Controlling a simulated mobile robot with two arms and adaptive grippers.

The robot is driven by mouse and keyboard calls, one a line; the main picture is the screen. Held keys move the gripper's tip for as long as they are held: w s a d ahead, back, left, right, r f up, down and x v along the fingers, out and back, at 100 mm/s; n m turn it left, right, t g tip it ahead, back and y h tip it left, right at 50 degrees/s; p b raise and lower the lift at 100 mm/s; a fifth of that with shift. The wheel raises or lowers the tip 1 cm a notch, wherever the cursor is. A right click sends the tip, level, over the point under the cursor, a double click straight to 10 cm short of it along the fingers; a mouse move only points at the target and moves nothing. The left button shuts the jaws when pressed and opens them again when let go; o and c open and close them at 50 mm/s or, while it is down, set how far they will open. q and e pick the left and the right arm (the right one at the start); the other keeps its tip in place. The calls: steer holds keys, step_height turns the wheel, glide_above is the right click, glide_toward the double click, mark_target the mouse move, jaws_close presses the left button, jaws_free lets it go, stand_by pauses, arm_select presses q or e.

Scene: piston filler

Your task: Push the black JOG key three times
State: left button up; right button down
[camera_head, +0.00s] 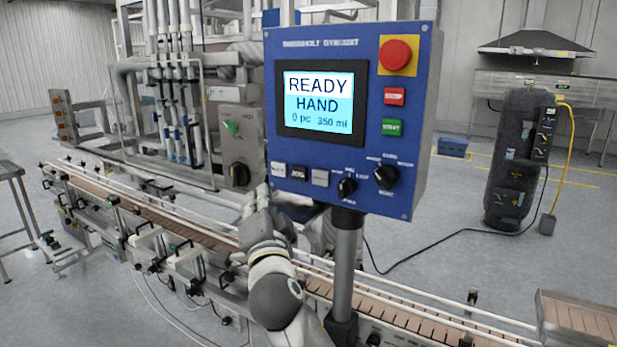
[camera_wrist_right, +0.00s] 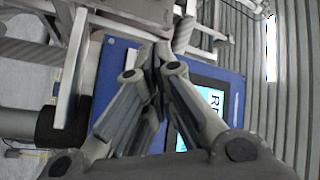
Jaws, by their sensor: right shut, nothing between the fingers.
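The blue control panel (camera_head: 345,200) stands on a grey post, with a lit screen (camera_head: 319,102) reading READY, HAND, 0 pc, 350 ml. The black JOG key (camera_head: 298,172) is in the lower row of the panel, between two lighter keys. My right gripper (camera_head: 266,192) is shut and empty, just below and left of that row. I cannot tell whether its tips touch the panel. My left gripper is not in view.
A red mushroom button (camera_head: 398,54), a red key (camera_head: 395,96), a green key (camera_head: 391,128) and two black rotary knobs (camera_head: 386,176) are also on the panel. A conveyor (camera_head: 190,234) runs behind and below it. A black tank unit (camera_head: 512,165) stands at right on open floor.

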mark_target(299, 174)
steer(key=shift+w, duration=0.1)
stand_by(0.4)
steer(key=w+d, duration=0.1)
steer(key=w, duration=0.1)
steer(key=w+d, duration=0.1)
steer(key=w+d+p, duration=0.1)
steer(key=w+d, duration=0.1)
steer(key=shift+w+d+f, duration=0.1)
steer(key=shift+w, duration=0.2)
steer(key=shift+w+d, duration=0.45)
steer(key=shift+w, duration=0.25)
stand_by(0.8)
steer(key=shift+w+d, duration=0.15)
steer(key=shift+w+d+b, duration=0.1)
steer(key=shift+w+b, duration=0.1)
steer(key=shift+b, duration=0.1)
